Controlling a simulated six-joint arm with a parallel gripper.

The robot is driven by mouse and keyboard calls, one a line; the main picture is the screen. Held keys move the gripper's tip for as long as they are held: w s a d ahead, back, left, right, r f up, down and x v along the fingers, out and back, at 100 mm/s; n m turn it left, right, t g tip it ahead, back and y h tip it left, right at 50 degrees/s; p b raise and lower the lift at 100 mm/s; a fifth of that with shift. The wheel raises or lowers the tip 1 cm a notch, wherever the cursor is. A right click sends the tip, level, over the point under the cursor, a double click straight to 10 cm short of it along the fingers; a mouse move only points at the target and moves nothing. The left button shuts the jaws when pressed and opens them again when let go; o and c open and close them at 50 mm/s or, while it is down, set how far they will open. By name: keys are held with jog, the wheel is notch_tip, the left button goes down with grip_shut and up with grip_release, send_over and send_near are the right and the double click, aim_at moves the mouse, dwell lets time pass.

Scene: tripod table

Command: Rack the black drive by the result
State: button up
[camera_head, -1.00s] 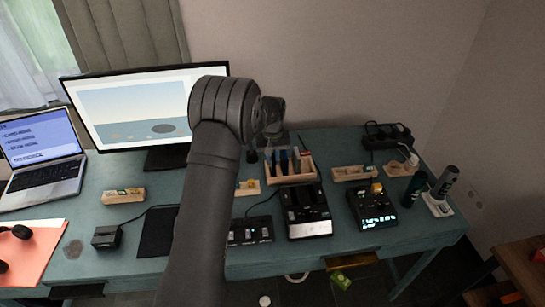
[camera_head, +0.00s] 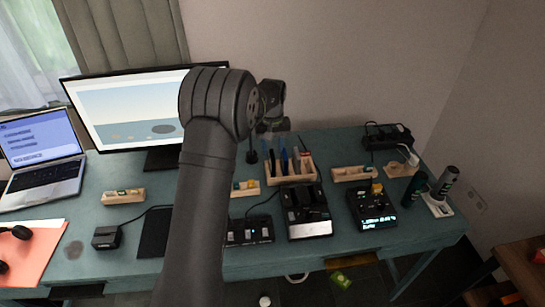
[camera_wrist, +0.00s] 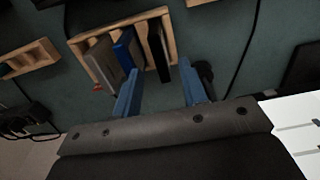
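A wooden rack (camera_head: 291,179) stands at the back middle of the table with upright drives in its slots. In the wrist view its frame (camera_wrist: 168,38) holds a grey drive (camera_wrist: 103,62), a blue drive (camera_wrist: 126,50) and a black drive (camera_wrist: 156,52). The black drive stands in the slot at the right end there. My gripper (camera_wrist: 160,72) is open, its blue fingers apart and nothing between them. The black drive lies beyond the fingertips. A black dock (camera_head: 308,215) stands in front of the rack. A tester (camera_head: 372,210) shows green text too small to read.
Small wooden trays stand at left (camera_head: 123,196), middle (camera_head: 245,188) and right (camera_head: 353,174). A monitor (camera_head: 130,105) and laptop (camera_head: 42,155) are at the back left. A power strip (camera_head: 388,138) and dark bottles (camera_head: 444,183) are at right. My arm hides part of the table.

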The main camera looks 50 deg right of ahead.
aim_at(272, 155)
notch_tip(272, 155, up, 11)
dwell(0.5)
notch_tip(272, 155, down, 17)
jog(key=shift+f, duration=0.2)
jog(key=shift+r, duration=0.25)
dwell(0.4)
notch_tip(272, 155, up, 18)
jog(key=f, duration=0.1)
notch_tip(272, 155, down, 17)
jog(key=shift+f, duration=0.1)
notch_tip(272, 155, up, 7)
jog(key=shift+f, duration=0.2)
jog(key=shift+r, duration=0.15)
